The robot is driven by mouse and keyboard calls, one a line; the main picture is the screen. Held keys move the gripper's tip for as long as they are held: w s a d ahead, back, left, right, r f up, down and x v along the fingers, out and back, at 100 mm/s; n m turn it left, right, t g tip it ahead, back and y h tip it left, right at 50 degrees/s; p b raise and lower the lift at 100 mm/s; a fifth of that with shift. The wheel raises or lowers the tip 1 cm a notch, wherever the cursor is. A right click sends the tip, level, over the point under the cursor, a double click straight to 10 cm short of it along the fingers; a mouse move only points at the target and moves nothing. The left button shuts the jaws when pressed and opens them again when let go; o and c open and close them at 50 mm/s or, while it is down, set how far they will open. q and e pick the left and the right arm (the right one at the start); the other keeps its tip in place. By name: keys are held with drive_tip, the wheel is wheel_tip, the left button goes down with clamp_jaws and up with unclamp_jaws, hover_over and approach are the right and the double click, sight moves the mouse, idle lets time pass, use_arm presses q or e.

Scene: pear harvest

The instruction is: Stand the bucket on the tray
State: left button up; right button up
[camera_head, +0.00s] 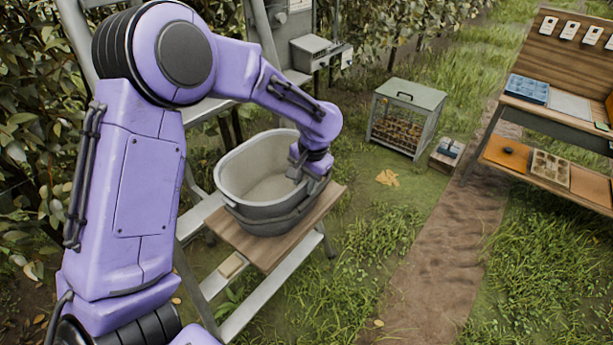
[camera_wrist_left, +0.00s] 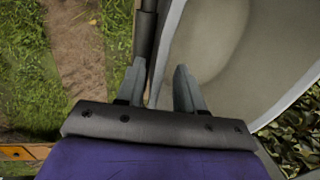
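The bucket (camera_head: 243,178), a grey oval tub with a dark band around it, stands upright on the wooden tray (camera_head: 253,248) of the stepladder. It looks empty. My left gripper (camera_head: 297,172) reaches down to the bucket's right-hand rim. In the left wrist view, the left gripper (camera_wrist_left: 160,75) has its fingers spread, one on each side of the bucket's wall (camera_wrist_left: 215,50), with visible gaps. A dark bar, likely the bucket's handle, lies beside the left finger. Whether the fingers touch the bucket is unclear. My right gripper is out of view.
A ladder leg and rails (camera_head: 270,296) stand under the tray. A mesh-sided crate (camera_head: 405,118) and a small box (camera_head: 447,152) sit on the grass. A wooden bench (camera_head: 550,110) with trays stands right, beyond a dirt path. Leafy bushes crowd the left and back.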

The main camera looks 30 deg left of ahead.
use_arm(q)
wheel_tip(320, 180, up, 12)
drive_tip(key=d+b, duration=0.1)
drive_tip(key=d, duration=0.1)
drive_tip(key=shift+b, duration=0.35)
drive_tip(key=shift+s, duration=0.1)
